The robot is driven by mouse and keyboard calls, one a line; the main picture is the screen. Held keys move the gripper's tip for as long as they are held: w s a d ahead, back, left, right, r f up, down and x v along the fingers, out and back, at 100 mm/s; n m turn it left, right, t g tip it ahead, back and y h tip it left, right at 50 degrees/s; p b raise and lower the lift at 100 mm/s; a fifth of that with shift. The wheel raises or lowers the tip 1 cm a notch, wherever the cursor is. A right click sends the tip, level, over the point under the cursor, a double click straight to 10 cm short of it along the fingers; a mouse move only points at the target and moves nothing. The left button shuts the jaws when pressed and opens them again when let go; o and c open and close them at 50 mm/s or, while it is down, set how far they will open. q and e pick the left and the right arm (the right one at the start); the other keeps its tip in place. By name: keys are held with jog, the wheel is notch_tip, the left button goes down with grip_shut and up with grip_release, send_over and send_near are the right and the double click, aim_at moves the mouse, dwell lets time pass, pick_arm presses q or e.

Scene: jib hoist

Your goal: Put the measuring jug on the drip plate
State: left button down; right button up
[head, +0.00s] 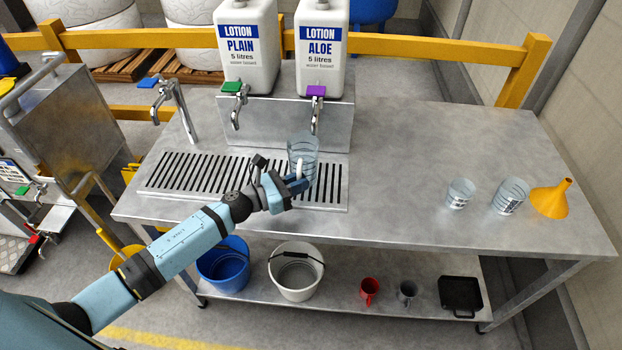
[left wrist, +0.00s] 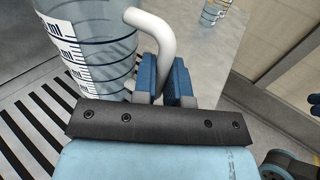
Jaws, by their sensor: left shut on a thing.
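The measuring jug (head: 304,150) is clear, with dark rings and a white handle. It stands upright over the right part of the drip plate (head: 190,172), a slotted steel grate. I cannot tell whether its base touches the grate. My left gripper (head: 298,184) is shut on the jug's handle. In the left wrist view the white handle (left wrist: 152,35) runs down between the blue fingers (left wrist: 168,82), and the jug's scale (left wrist: 80,50) shows at the upper left.
Two lotion containers (head: 248,60) with taps stand behind the plate; the purple-handled tap (head: 316,105) is just above the jug. Two clear vessels (head: 510,195) and an orange funnel (head: 551,198) stand at the right. The table's middle is clear.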

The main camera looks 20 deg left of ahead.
pick_arm(q)
jog(key=x, duration=0.3)
jog(key=shift+w+d+p, duration=0.25)
jog(key=shift+p, duration=0.1)
jog(key=shift+f, duration=0.65)
jog(key=shift+s+a+f, duration=0.1)
jog(key=shift+a, duration=0.05)
jog(key=shift+f+b, duration=0.25)
jog(key=shift+b, duration=0.1)
jog(key=c, duration=1.2)
grip_release()
jog(key=shift+o, duration=0.2)
jog(key=shift+r, duration=0.1)
